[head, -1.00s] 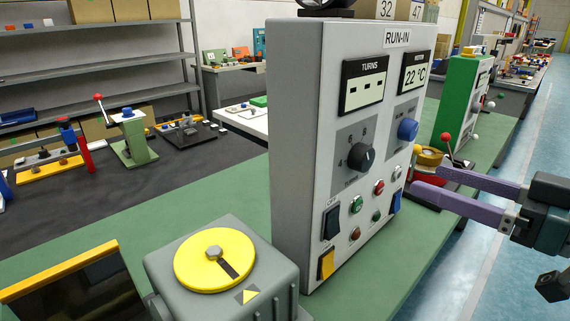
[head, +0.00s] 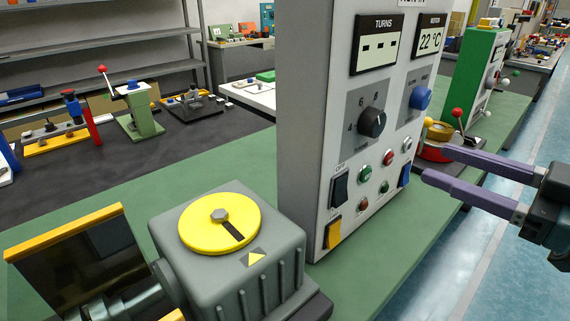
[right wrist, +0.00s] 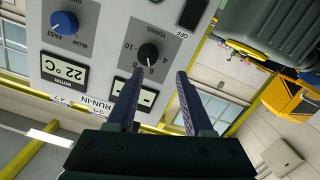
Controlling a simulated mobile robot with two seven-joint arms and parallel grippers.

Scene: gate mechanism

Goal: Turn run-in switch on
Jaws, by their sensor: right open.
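The grey RUN-IN control box (head: 302,120) stands upright on the green bench in the head view. On its front, a black rocker switch (head: 339,187) sits under an OFF label, at the lower left of the panel. In the right wrist view the panel appears upside down, with this black switch (right wrist: 192,14) near the top edge beside the OFF label. My right gripper (head: 434,163) is open and empty, to the right of the panel. In the right wrist view its fingers (right wrist: 160,75) point toward the panel, near the turns knob (right wrist: 148,52). My left gripper is out of view.
The panel also has a blue rocker (head: 405,174), a yellow rocker (head: 333,232), a blue knob (head: 421,98) and several round buttons or lamps. A grey gearbox with a yellow disc (head: 219,222) stands in front left. A green box (head: 482,75) is behind right.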

